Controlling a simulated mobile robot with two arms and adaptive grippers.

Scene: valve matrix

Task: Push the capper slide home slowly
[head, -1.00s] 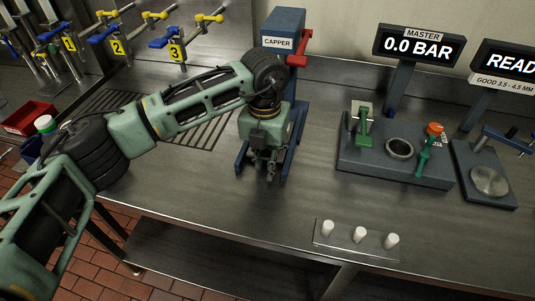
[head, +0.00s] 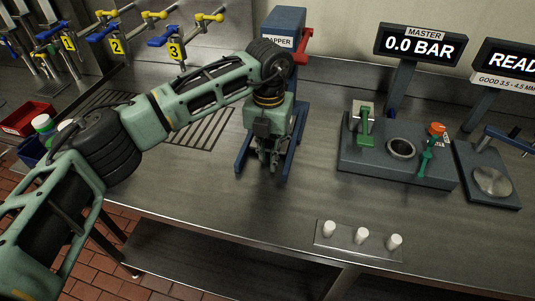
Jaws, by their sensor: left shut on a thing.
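The capper (head: 284,22) is a blue-grey column with a red lever (head: 304,38) and two blue base rails (head: 240,160) running toward the front of the bench. My left gripper (head: 272,165) points down between the rails, in front of the column. It is shut on the capper slide, which the gripper and wrist mostly hide. My left forearm covers part of the CAPPER label. My right gripper is not in view.
A dark fixture (head: 390,172) with a round socket and green clamps stands to the right, below the MASTER display (head: 425,46) reading 0.0 BAR. A plate (head: 326,240) with three white pieces lies at the front edge. Numbered valves (head: 172,48) are at the back left.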

